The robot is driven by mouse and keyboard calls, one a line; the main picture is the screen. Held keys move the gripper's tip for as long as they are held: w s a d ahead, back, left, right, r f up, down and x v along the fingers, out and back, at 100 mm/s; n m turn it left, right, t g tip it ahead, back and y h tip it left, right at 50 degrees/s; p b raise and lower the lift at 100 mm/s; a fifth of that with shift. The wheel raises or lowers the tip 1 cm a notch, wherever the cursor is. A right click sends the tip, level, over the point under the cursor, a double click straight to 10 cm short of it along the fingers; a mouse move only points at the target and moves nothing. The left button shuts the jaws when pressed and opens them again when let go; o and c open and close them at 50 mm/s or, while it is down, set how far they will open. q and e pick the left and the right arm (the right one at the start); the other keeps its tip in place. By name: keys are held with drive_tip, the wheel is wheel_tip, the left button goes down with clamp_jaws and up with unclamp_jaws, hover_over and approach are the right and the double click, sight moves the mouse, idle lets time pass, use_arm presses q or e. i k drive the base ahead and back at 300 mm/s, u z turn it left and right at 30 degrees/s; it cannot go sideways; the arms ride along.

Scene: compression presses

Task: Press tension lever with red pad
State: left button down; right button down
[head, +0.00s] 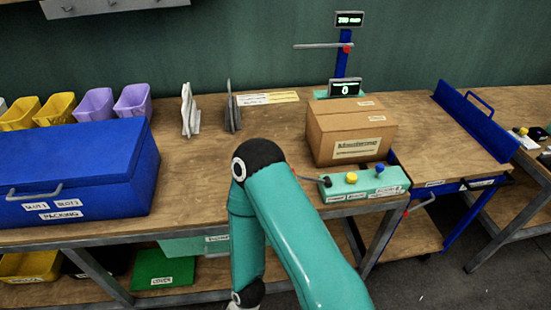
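A thin grey bar (318,46) sticks out to the left from a blue post at the back, with a small red part (347,48) where they meet. Another grey lever (420,204) with a red tip is at the front right, under the bench edge by the blue-framed table. I cannot tell which of these is the tension lever with the red pad. A teal arm of mine rises from the bottom centre and bends at a black elbow. Neither gripper shows in the head view.
A cardboard box (349,133) stands on the bench behind a teal control panel (364,184) with yellow and blue knobs. A blue chest (77,168) fills the bench's left side. Small purple and yellow bins (95,104) stand behind it. Bare bench (194,190) lies between chest and arm.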

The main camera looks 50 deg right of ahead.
sight(327, 181)
drive_tip(key=z, duration=0.6)
drive_tip(key=k, duration=1.3)
drive_tip(key=z, duration=0.95)
drive_tip(key=i, duration=1.4)
drive_tip(key=z, duration=0.35)
